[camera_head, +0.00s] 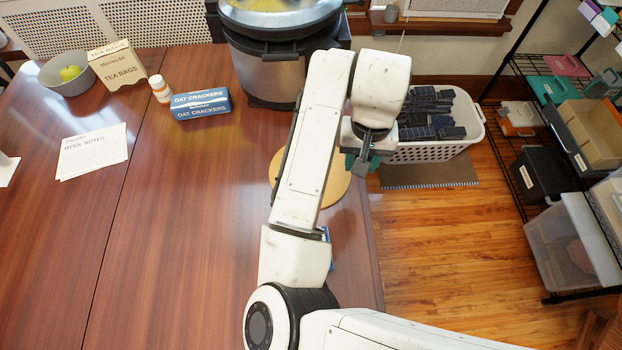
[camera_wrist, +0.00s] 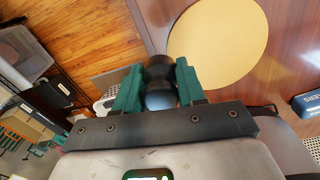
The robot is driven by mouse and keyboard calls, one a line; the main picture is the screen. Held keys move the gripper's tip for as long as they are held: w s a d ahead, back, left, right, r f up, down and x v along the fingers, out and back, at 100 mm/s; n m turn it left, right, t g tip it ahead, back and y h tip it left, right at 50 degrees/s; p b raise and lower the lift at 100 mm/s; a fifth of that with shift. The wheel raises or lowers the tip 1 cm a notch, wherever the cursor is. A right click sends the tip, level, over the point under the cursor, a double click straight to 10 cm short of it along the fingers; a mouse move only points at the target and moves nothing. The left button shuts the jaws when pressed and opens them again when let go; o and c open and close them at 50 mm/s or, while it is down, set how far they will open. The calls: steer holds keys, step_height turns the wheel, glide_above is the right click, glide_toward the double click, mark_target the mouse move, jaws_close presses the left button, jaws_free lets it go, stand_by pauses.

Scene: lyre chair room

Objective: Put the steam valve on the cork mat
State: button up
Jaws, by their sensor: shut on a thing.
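The cork mat (camera_head: 337,187) is a round tan disc lying on the table near its right edge, partly hidden behind my arm. It also shows in the wrist view (camera_wrist: 222,42) as a large plain disc with nothing on it in the part I see. In the wrist view my gripper (camera_wrist: 158,72) is shut on the steam valve (camera_wrist: 160,76), a small dark rounded piece. The valve appears beside the mat's edge there; its height above the table is unclear.
A large steel cooker (camera_head: 262,65) stands behind the mat. An oat crackers box (camera_head: 201,104), a small bottle (camera_head: 160,89), a tea bags box (camera_head: 118,65) and a bowl (camera_head: 55,83) are farther left. A white basket (camera_head: 440,148) is right of the table.

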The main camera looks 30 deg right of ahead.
steer(key=shift+s+d+r+m+b, duration=0.5)
steer(key=shift+s+d+r+m, duration=0.1)
steer(key=shift+m, duration=0.3)
steer(key=shift+w+a, duration=0.1)
steer(key=shift+a, duration=0.05)
steer(key=w+a+f+b, duration=0.1)
steer(key=w+a+f, duration=0.1)
steer(key=w, duration=0.1)
steer(key=w+a+f+b, duration=0.1)
steer(key=w+a+f, duration=0.1)
steer(key=w+f, duration=0.1)
steer(key=w+a+f+b, duration=0.1)
steer(key=w+a+f, duration=0.2)
steer(key=w, duration=0.1)
steer(key=shift+w+f+b, duration=0.15)
steer(key=shift+f+b, duration=0.1)
steer(key=shift+b, duration=0.1)
steer(key=shift+w+a+f, duration=0.15)
steer(key=shift+w+f, duration=0.1)
steer(key=shift+f, duration=0.1)
steer(key=shift+w+a+f, duration=0.1)
steer(key=shift+w+f, duration=0.05)
steer(key=shift+f, duration=1.55)
steer(key=shift+f, duration=0.15)
steer(key=o, duration=1.2)
steer(key=shift+c, duration=0.2)
